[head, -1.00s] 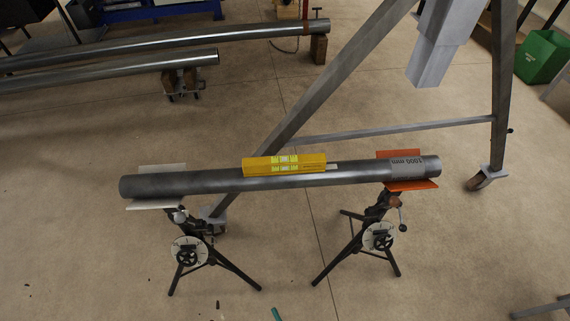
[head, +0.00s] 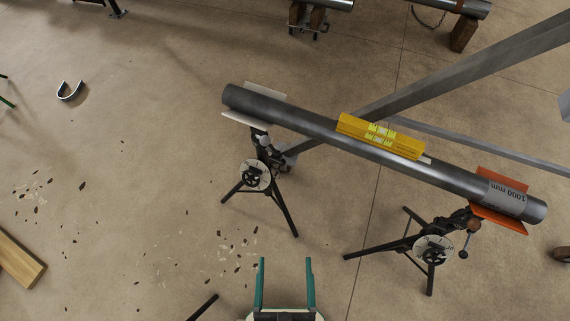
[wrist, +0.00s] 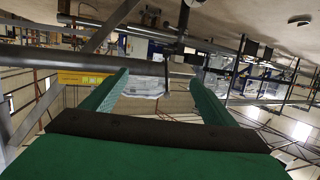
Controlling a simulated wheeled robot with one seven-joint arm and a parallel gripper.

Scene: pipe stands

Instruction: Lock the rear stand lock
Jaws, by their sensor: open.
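A grey pipe (head: 320,129) rests across two tripod stands. The left stand (head: 256,176) has a pale cradle (head: 266,90), a dial with a handwheel, and a small grey knob (head: 265,141) below the cradle. The right stand (head: 432,250) has an orange cradle (head: 501,219), a similar dial, and a lever with a ball end (head: 463,254). Which stand is the rear one, and whether either lock is set, I cannot tell. My gripper (head: 285,262) is open and empty, below and between the stands in the head view. Its green fingers also show in the wrist view (wrist: 158,82).
A yellow level (head: 381,137) lies on the pipe. A grey frame beam (head: 470,67) stands behind it. A wooden plank (head: 18,262) and a metal U-shaped piece (head: 70,92) lie at left. Debris is scattered on the floor. Open floor lies left of the stands.

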